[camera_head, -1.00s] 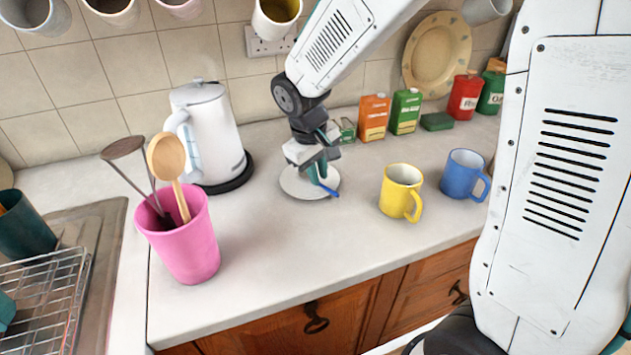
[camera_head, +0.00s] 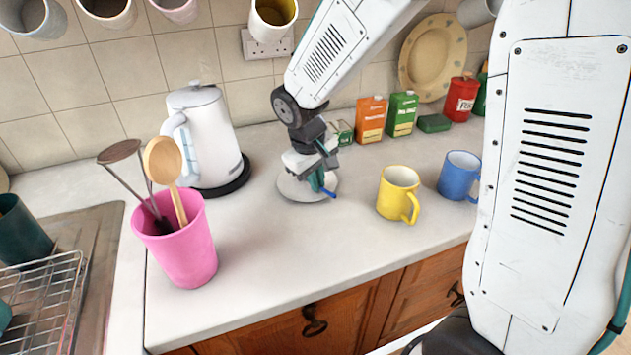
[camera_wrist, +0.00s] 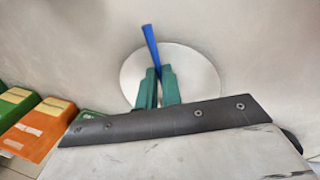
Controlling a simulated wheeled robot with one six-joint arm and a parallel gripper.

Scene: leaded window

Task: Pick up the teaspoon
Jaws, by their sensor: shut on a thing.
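The teaspoon (camera_wrist: 151,45) shows as a blue handle in the wrist view, sticking out past my fingertips. The rest of it is hidden between and behind the fingers. A bit of the blue handle also shows in the head view (camera_head: 329,194). My gripper (camera_wrist: 158,80), with green fingers, is shut on the teaspoon. In the head view my gripper (camera_head: 318,181) is over the white saucer (camera_head: 293,190), low and close to it. The saucer also shows behind the fingers in the wrist view (camera_wrist: 198,82). I cannot tell whether the spoon still touches the saucer.
A white kettle (camera_head: 208,135) stands left of the saucer, and a pink utensil pot (camera_head: 185,250) is nearer front left. A yellow mug (camera_head: 397,195) and a blue mug (camera_head: 458,178) stand to the right. Orange (camera_head: 370,120) and green (camera_head: 402,115) boxes are behind. The counter in front is clear.

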